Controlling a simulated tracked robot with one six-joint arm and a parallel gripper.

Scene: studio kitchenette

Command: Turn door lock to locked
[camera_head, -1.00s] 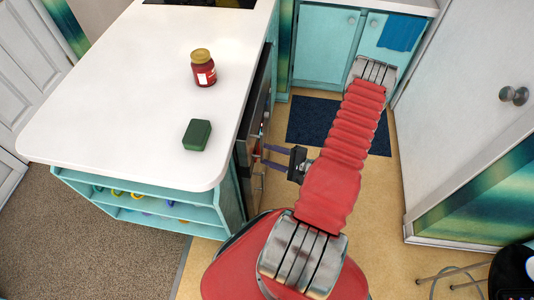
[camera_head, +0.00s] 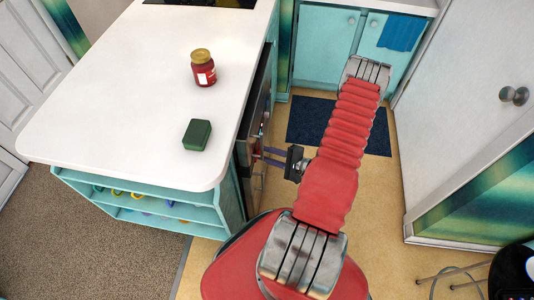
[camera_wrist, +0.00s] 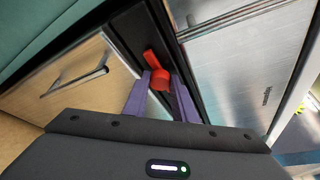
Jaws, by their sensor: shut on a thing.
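In the head view my gripper (camera_head: 267,156) reaches left to the front under the counter. The knob cannot be made out clearly there.
The white counter (camera_head: 120,110) stands to the left, with a red jar (camera_head: 203,72) and a green block (camera_head: 197,135) on it. A bar handle (camera_wrist: 82,82) is on the left front. A dark mat (camera_head: 310,122) lies on the floor.

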